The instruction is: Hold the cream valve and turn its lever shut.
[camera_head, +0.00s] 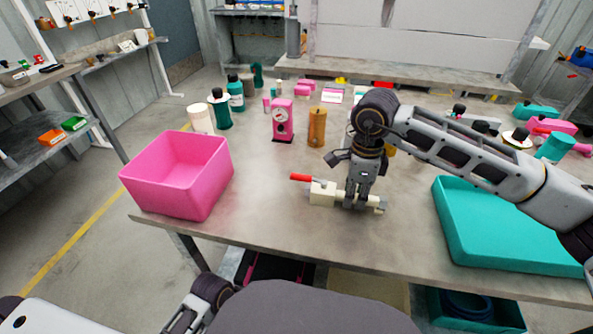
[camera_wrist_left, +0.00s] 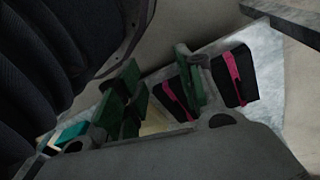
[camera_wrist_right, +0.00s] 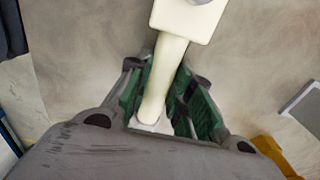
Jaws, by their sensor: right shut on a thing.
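The cream valve (camera_head: 322,194) lies near the front middle of the grey table. Its red lever (camera_head: 300,177) points left, roughly along the pipe. My right gripper (camera_head: 360,202) reaches down from above and is shut on the valve's pipe, right of the square body. In the right wrist view the cream pipe (camera_wrist_right: 164,75) runs between the green pads of the right gripper (camera_wrist_right: 168,95); the lever is out of that view. My left gripper (camera_wrist_left: 160,88) shows in the left wrist view with its green-padded fingers apart and nothing between them, below the table and away from the valve.
A pink bin (camera_head: 178,172) stands at the table's left front corner. A teal tray (camera_head: 470,245) lies at the right. A pink gauge block (camera_head: 282,120) and an orange cylinder (camera_head: 317,127) stand behind the valve. The table between bin and valve is clear.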

